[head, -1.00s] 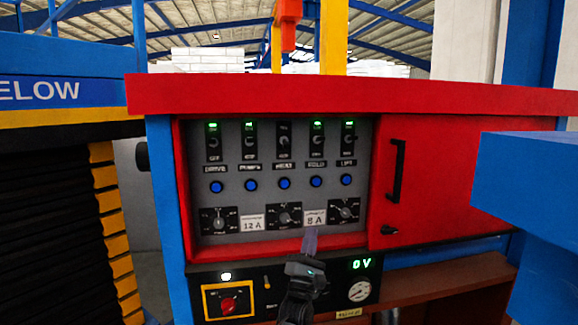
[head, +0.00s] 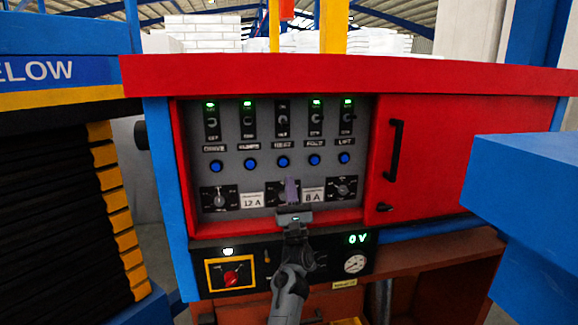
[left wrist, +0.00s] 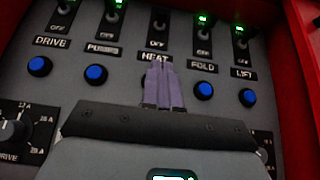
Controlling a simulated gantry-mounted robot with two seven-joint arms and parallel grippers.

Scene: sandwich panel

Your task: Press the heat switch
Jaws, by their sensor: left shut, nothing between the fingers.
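The heat switch (head: 283,118) is the middle of a row of black switches on the grey panel (head: 234,178). Its green lamp is unlit, while the other switches show green. In the left wrist view the heat switch (left wrist: 158,22) stands at the top centre above its HEAT label (left wrist: 157,57). My left gripper (head: 291,188) is shut and empty, in front of the panel below the blue heat button (head: 283,162). Its purple fingertips (left wrist: 162,85) point up towards the label and hide that button in the left wrist view. My right gripper is out of view.
Blue buttons and black dials, including the left dial (head: 219,198), sit below the switches. The red frame (head: 340,75) surrounds the recessed panel. A red door (head: 430,150) with a black handle is to the right. A blue block (head: 530,190) juts in at the right edge.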

